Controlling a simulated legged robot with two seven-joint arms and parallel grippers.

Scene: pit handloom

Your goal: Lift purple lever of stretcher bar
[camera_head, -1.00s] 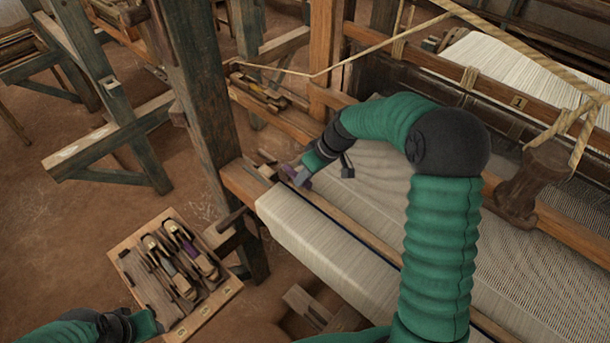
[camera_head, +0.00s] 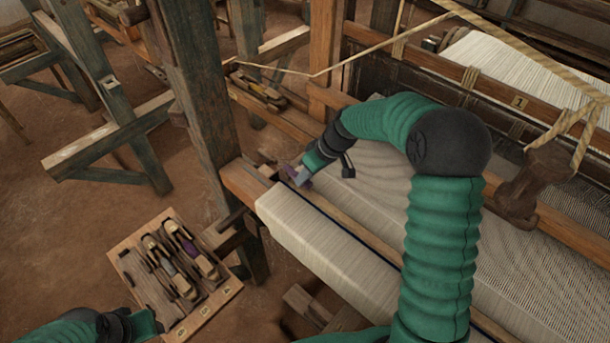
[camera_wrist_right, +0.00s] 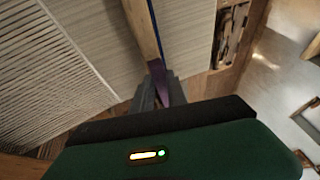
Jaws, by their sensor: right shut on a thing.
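The purple lever (camera_wrist_right: 159,82) lies at the end of the wooden stretcher bar (camera_wrist_right: 143,28) in the right wrist view. My right gripper (camera_wrist_right: 155,93) is shut on the lever, its grey fingers to either side of it. In the head view the right gripper (camera_head: 300,176) is at the left end of the stretcher bar (camera_head: 350,226), by the cloth's left edge, with only bits of purple showing around it. How far the lever is raised cannot be told. My left gripper (camera_head: 148,325) is at the bottom left; its fingers are not clear.
Pale woven cloth (camera_head: 325,255) runs along the loom's front beam. A wooden tray (camera_head: 209,306) with several shuttles stands at the lower left. A dark loom post (camera_head: 205,100) rises left of my right gripper. Rope (camera_head: 385,48) crosses above.

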